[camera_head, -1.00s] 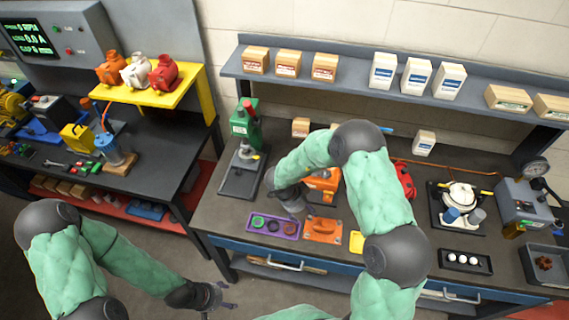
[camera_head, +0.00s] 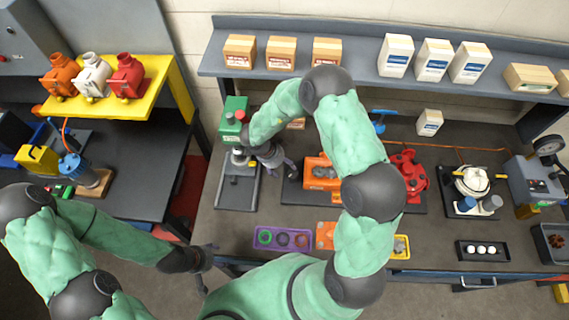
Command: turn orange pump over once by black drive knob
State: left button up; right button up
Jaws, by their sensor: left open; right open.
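An orange pump (camera_head: 320,172) sits on a dark base on the workbench, partly hidden behind my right arm. I cannot make out its black drive knob. My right gripper (camera_head: 286,173) is open and empty just left of the orange pump, between it and the green press; I cannot tell whether it touches anything. My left gripper (camera_head: 203,274) is open and empty, low in front of the bench and away from the pump. Another orange pump (camera_head: 60,75) stands on the yellow shelf at the left.
A green press (camera_head: 234,120) stands left of my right gripper. A red pump (camera_head: 408,172) is right of the orange pump. A purple tray (camera_head: 282,239) and an orange block (camera_head: 325,235) lie near the front edge. Boxes line the rear shelf (camera_head: 355,73).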

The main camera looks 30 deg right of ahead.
aim_at(291, 174)
jog(key=shift+x, duration=3.7)
jog(key=shift+s, duration=0.15)
jog(key=c, duration=1.1)
